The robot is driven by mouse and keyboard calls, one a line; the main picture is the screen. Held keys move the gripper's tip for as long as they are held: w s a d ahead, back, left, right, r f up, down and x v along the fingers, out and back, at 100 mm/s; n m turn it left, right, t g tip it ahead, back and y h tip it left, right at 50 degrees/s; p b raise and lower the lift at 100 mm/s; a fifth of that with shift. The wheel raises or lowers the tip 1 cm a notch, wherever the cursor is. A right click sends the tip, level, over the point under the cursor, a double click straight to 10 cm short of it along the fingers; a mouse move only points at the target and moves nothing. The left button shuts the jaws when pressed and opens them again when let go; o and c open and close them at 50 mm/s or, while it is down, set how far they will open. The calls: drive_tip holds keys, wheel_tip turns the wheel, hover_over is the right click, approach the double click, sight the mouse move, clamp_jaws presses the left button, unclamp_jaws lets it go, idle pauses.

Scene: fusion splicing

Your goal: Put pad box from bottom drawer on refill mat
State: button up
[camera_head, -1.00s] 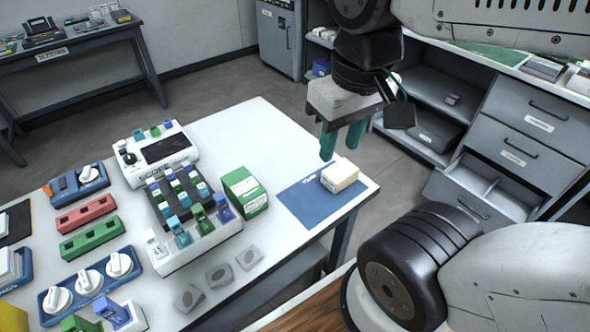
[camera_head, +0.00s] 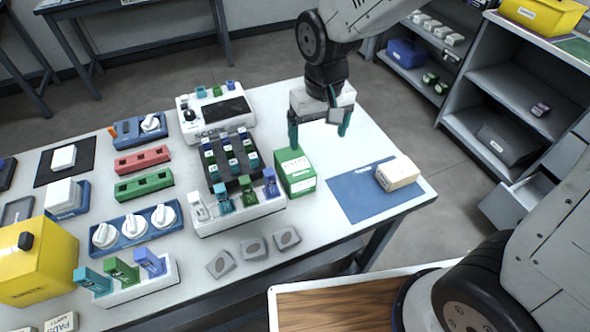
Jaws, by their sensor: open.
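The pad box (camera_head: 397,173) is a small cream box. It rests on the right part of the blue refill mat (camera_head: 352,193), near the right corner of the white table. My gripper (camera_head: 319,133) is open and empty. In the picture it appears above and left of the pad box, over the back part of the table and apart from the box. The bottom drawer (camera_head: 517,201) of the grey cabinet at the right stands pulled out, partly hidden by my arm.
A green box (camera_head: 294,172) stands left of the mat, near my gripper in the picture. A white device labelled SCOPE (camera_head: 215,112) and a rack of coloured pieces (camera_head: 236,190) stand further left. A yellow box (camera_head: 40,262) is at the far left. Bare table lies behind the mat.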

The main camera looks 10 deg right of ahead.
hover_over(294, 162)
drive_tip(key=shift+n, duration=0.3)
drive_tip(key=f, duration=0.5)
drive_tip(key=shift+s+d+f, duration=0.1)
drive_tip(key=shift+s+d, duration=0.15)
drive_tip(key=shift+d, duration=0.1)
drive_tip(key=f, duration=0.8)
drive_tip(key=shift+w+a, duration=0.25)
drive_tip(key=shift+a, duration=0.1)
drive_tip(key=c, duration=1.2)
drive_tip(key=shift+r, duration=0.1)
